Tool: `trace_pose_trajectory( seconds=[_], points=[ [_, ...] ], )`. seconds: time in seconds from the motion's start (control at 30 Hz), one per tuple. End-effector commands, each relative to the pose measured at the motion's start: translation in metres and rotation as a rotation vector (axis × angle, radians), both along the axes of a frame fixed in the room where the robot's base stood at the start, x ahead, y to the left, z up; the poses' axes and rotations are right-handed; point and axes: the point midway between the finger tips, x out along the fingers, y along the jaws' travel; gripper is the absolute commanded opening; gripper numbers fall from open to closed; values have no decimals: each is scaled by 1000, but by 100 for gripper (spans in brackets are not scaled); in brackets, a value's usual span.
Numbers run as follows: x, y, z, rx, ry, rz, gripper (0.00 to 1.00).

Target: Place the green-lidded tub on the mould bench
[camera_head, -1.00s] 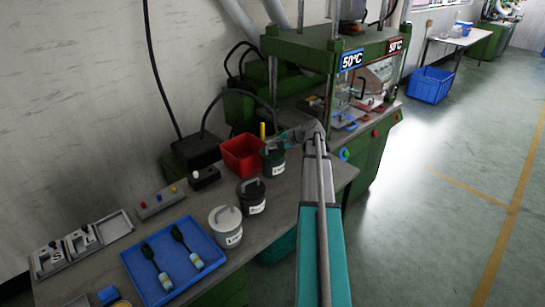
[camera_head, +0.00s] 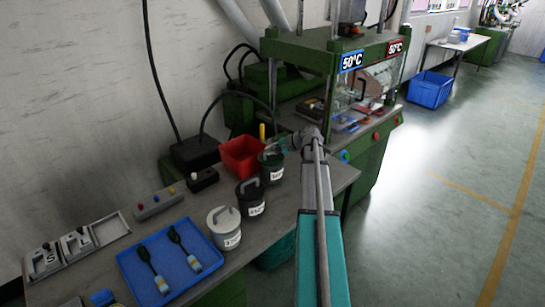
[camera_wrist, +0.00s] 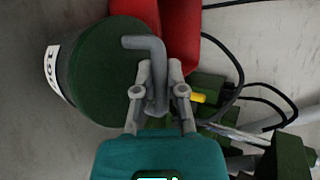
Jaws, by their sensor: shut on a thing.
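The green-lidded tub (camera_head: 271,172) is dark with a white label and is upright at the far end of the grey-topped bench (camera_head: 322,178), beside a red bin. My gripper (camera_head: 284,146) is at its lid from the right. In the wrist view, the round green lid (camera_wrist: 100,80) fills the left, with the label on the tub's side. My gripper (camera_wrist: 160,78) is shut on the tub's grey bent handle (camera_wrist: 145,43). I cannot tell whether the tub's base touches the bench top.
The red bin (camera_head: 238,160) stands close behind the tub. A black-lidded tub (camera_head: 250,200) and a white-lidded tub (camera_head: 224,232) stand nearer, then a blue tray (camera_head: 150,250) with two brushes. A green press (camera_head: 340,60) stands beyond. Cables run behind.

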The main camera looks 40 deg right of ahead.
Motion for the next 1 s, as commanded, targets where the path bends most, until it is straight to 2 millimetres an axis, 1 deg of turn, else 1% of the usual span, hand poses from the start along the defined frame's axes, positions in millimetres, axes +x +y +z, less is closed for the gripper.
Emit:
trace_pose_trajectory(
  seconds=[0.03, 0.2, 0.57, 0.73, 0.77, 0.9, 0.93, 1.0],
  points=[
    [0, 0, -7, 1, -2, 0, 0],
    [0, 0, -14, 1, -2, 0, 0],
    [0, 0, -13, 1, -1, 1, 0],
    [0, 1, -17, 1, -1, 1, 0],
    [0, 0, -16, 1, 0, 1, 21],
    [0, 0, -16, 1, 0, 1, 47],
    [0, 0, -16, 1, 0, 1, 49],
    [0, 0, -16, 1, 0, 1, 49]
  ],
)
